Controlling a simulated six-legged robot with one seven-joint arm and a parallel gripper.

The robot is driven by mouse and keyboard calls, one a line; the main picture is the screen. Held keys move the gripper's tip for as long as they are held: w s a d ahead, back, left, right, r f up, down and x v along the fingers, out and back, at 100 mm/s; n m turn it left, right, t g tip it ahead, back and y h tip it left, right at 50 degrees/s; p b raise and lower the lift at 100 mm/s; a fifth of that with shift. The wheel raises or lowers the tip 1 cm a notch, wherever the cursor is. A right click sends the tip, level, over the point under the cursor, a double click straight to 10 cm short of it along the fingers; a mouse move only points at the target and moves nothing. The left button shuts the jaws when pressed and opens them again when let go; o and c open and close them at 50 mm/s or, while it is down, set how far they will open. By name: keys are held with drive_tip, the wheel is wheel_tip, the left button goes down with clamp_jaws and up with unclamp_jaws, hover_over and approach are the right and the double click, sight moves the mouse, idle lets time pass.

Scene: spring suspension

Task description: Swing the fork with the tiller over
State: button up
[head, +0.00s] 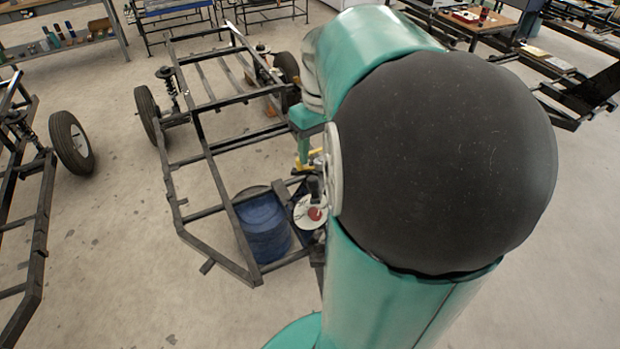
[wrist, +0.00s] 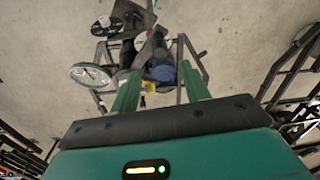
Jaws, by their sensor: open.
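My gripper (wrist: 160,80) is open in the wrist view, its two green fingers apart and pointing toward the front of a black tube frame. A small yellow piece (wrist: 149,88) shows between the fingers; I cannot tell whether it is on the tiller. Dark parts near the left fingertip may be the fork and tiller, but their outlines are unclear. A pale round disc (wrist: 92,76) lies left of the fingers. In the head view, a white disc with a red centre (head: 308,212) shows at the frame's front, and my arm hides much of that area.
A blue drum (head: 262,226) stands within the front of the black frame (head: 205,150). Another wheeled frame (head: 38,215) is at the left. Workbenches (head: 62,30) stand at the back. The concrete floor between the frames is clear.

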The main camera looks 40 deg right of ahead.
sight(313, 178)
drive_tip(key=f, duration=1)
drive_tip(key=shift+a+f, duration=0.1)
drive_tip(key=shift+a, duration=0.25)
drive_tip(key=shift+c, duration=0.3)
clamp_jaws()
